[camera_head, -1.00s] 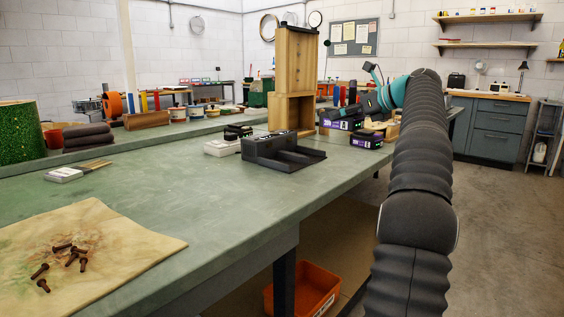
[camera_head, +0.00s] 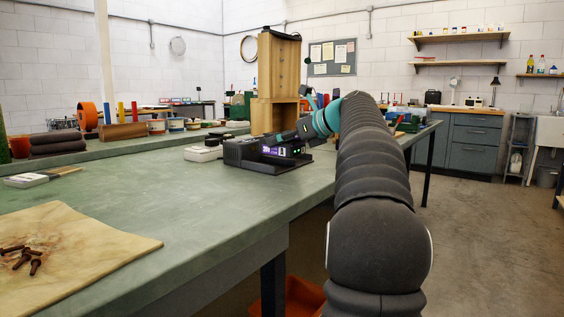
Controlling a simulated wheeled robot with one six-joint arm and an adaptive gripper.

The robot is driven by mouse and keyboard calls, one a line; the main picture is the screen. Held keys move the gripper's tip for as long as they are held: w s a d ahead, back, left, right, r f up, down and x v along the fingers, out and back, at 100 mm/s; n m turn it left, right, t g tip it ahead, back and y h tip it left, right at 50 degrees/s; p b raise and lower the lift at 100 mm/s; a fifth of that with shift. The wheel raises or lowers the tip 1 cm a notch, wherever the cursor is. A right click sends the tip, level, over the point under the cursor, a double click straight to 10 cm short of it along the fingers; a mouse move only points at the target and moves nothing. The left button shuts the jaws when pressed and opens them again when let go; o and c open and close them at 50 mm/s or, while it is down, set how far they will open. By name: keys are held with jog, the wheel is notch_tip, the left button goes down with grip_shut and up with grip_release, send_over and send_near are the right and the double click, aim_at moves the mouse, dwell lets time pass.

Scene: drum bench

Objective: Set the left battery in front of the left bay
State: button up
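The dark grey charger (camera_head: 232,152) stands on the green bench left of my gripper, with its low front part reaching right. A black battery with a purple label (camera_head: 271,150) is at the charger's front part, close before the raised housing. I cannot tell whether it touches the charger floor. My gripper (camera_head: 292,138), at the end of the teal wrist, is down at this battery and appears shut on it; the fingertips are too small to see clearly. My arm hides the bench behind and right of it. I cannot make out the separate bays.
A tall wooden stand (camera_head: 277,80) rises close behind the charger. A white block (camera_head: 203,154) with a dark item behind it is to the left. A stained mat (camera_head: 85,245) with several bolts lies near left. The bench middle (camera_head: 170,195) is clear.

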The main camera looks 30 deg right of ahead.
aim_at(284, 153)
jog(key=shift+f+b, duration=0.95)
jog(key=shift+f, duration=0.95)
jog(key=shift+f, duration=0.15)
jog(key=o, duration=1.6)
jog(key=shift+c, duration=0.2)
jog(key=shift+s, duration=0.2)
jog(key=p+v, duration=0.2)
jog(key=v, duration=0.9)
jog(key=shift+s+d, duration=0.1)
jog(key=shift+s, duration=0.2)
